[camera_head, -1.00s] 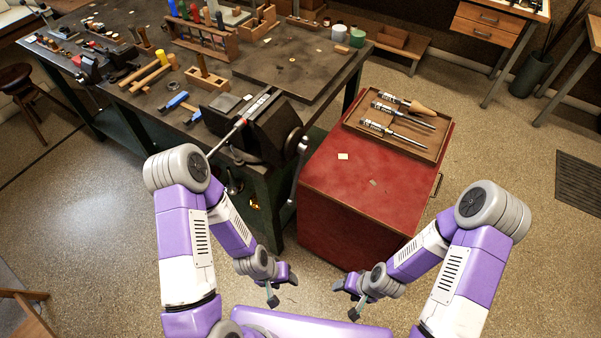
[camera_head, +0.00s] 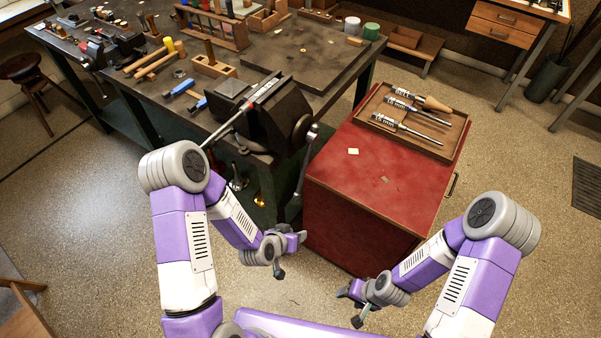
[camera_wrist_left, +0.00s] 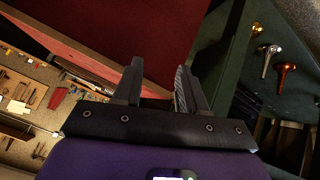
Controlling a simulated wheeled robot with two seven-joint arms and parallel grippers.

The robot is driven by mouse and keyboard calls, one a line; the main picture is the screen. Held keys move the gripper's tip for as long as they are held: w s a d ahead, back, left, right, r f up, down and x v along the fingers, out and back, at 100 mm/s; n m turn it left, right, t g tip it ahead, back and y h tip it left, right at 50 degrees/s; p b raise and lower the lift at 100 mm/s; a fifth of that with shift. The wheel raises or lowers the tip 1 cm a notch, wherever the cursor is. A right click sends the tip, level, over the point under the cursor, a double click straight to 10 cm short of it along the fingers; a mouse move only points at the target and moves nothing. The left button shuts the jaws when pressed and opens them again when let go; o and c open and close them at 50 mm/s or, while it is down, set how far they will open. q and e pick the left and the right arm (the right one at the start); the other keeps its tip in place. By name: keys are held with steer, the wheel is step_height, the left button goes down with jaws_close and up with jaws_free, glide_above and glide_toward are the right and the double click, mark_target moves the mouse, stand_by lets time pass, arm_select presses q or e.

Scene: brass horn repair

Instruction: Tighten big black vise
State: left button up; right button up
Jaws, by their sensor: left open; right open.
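The big black vise (camera_head: 275,118) is mounted at the near right corner of the dark workbench. Its handle bar (camera_head: 304,165) hangs steeply down at the right of its round front end. A long metal rod (camera_head: 243,112) lies across the vise top; I cannot tell whether the jaws grip it. My left gripper (camera_head: 292,257) is open and empty, below and in front of the vise, apart from the handle. In the left wrist view its two fingers (camera_wrist_left: 160,88) are spread with nothing between them. My right gripper (camera_head: 350,305) is open and empty, lower right, before the red cabinet.
A red cabinet (camera_head: 375,200) stands right of the vise, with a wooden tray (camera_head: 440,148) of several tools on top. The workbench (camera_head: 290,50) carries tool racks and hammers. Brass mouthpiece-like parts (camera_wrist_left: 268,50) show in the left wrist view. Open floor lies at left.

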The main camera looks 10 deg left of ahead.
mark_target(301, 179)
arm_select(q)
steer(key=w+r+m+t+b, duration=0.1)
steer(key=w+r+t+b, duration=0.1)
steer(key=w+r+t, duration=0.1)
steer(key=w+a+r+m+t+b, duration=0.1)
steer(key=w+r+t+b, duration=0.1)
steer(key=w+r+t, duration=0.1)
steer(key=w+r+m+t+b, duration=0.1)
steer(key=w+r+t+b, duration=0.2)
steer(key=shift+w+a+r, duration=0.15)
steer(key=shift+a+r, duration=0.05)
steer(key=shift+a, duration=0.15)
steer(key=shift+w+r+t, duration=0.2)
steer(key=shift+w+t, duration=0.05)
steer(key=shift+t, duration=0.05)
steer(key=x, duration=0.7)
steer(key=shift+b, duration=0.3)
arm_select(e)
step_height(301, 179, down, 10)
steer(key=shift+r, duration=0.2)
arm_select(q)
jaws_close()
